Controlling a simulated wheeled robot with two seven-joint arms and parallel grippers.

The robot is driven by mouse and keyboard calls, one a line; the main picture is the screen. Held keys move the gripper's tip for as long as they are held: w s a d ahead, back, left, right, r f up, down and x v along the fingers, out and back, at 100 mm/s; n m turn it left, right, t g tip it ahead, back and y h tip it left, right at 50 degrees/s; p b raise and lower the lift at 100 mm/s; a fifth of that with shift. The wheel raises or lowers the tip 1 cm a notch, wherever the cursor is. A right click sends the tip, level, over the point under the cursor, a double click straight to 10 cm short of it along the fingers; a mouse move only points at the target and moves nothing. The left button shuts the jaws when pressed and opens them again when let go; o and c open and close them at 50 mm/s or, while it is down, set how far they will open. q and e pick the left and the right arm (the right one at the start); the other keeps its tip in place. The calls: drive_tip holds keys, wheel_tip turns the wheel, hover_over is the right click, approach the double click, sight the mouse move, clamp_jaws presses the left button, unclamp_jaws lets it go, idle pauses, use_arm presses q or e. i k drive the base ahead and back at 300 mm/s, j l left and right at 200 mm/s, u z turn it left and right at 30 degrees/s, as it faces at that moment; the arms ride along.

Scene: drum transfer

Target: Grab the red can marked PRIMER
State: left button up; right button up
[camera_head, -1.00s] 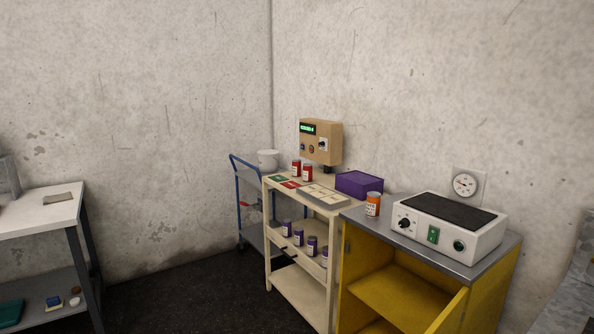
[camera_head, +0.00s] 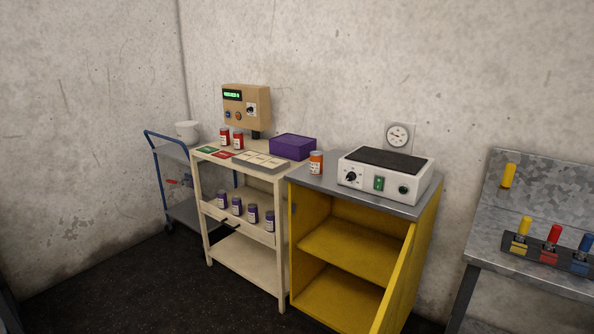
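Two red cans stand side by side at the back left of the cream shelf cart's top, the left red can (camera_head: 225,138) and the right red can (camera_head: 238,141). Both have pale labels, too small to read, so I cannot tell which is marked PRIMER. The cream cart (camera_head: 256,254) also carries green and red cards and a pale tray in front of the cans. Neither of my grippers is in view.
An orange jar (camera_head: 316,162) and a white hotplate (camera_head: 386,174) sit on the yellow cabinet (camera_head: 347,254), whose door is open. A purple box (camera_head: 293,146), blue trolley (camera_head: 193,213) and metal bench (camera_head: 500,233) are nearby. Dark floor in front is clear.

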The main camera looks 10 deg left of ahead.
sight(225, 135)
drive_tip(key=i+j, duration=0.15)
drive_tip(key=j, duration=0.25)
drive_tip(key=i+j, duration=0.15)
drive_tip(key=j, duration=0.2)
drive_tip(key=i+j, duration=0.15)
drive_tip(key=j, duration=0.25)
drive_tip(key=i+j, duration=0.15)
drive_tip(key=j, duration=0.25)
drive_tip(key=i+j, duration=0.15)
drive_tip(key=j, duration=0.2)
drive_tip(key=i+j, duration=0.15)
drive_tip(key=j, duration=0.25)
drive_tip(key=i+j, duration=0.25)
drive_tip(key=i, duration=0.25)
drive_tip(key=i+j, duration=0.25)
drive_tip(key=i, duration=0.25)
drive_tip(key=i+j, duration=0.3)
drive_tip(key=i, duration=0.2)
drive_tip(key=i+j+u, duration=0.1)
drive_tip(key=i+j, duration=0.15)
drive_tip(key=i, duration=0.25)
drive_tip(key=i+j, duration=0.2)
drive_tip(key=i, duration=0.3)
drive_tip(key=i+j, duration=0.25)
drive_tip(key=i, duration=0.25)
